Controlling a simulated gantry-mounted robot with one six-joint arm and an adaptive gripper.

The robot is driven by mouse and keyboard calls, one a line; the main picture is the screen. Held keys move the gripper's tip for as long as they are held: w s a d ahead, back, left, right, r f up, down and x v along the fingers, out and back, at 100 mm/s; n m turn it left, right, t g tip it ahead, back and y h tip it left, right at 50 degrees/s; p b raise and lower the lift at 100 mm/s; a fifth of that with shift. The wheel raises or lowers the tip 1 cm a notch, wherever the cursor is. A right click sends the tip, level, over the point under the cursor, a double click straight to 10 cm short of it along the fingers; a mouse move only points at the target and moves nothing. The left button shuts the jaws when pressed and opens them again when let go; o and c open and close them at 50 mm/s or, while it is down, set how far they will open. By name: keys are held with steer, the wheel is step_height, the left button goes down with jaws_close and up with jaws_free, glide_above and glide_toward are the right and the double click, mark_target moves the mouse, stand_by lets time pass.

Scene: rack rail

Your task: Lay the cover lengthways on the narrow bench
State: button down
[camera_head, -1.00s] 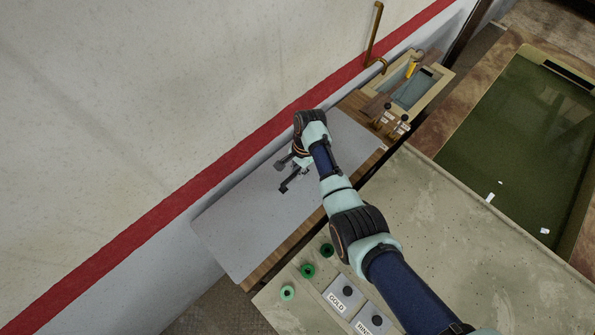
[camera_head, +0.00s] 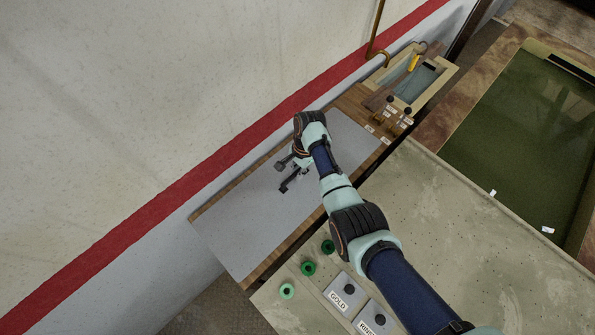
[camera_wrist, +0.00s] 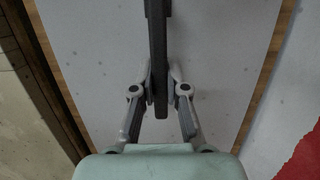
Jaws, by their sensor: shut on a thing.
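The cover is a flat grey sheet (camera_head: 245,222) lying lengthways over the narrow wooden bench (camera_head: 352,103), its long edges roughly parallel to the bench. Wood shows along both long sides, and these strips also show in the wrist view beside the cover (camera_wrist: 90,50). My gripper (camera_head: 287,177) is over the middle of the cover. In the wrist view my gripper (camera_wrist: 160,85) is shut on a dark bar (camera_wrist: 158,40), which looks like the cover's handle. I cannot tell whether the cover touches the bench or hovers just above it.
The wall with a red band (camera_head: 190,185) runs close along one side. A grey worktop (camera_head: 450,220) with green knobs (camera_head: 308,268) and labelled plates lies on the other. Small bottles (camera_head: 390,108) and a framed basin (camera_head: 425,82) stand beyond the cover's upper right end.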

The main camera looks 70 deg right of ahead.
steer(key=shift+f, duration=0.25)
steer(key=c, duration=1.1)
jaws_free()
steer(key=shift+r, duration=0.1)
steer(key=v, duration=1.2)
steer(key=shift+a, duration=0.1)
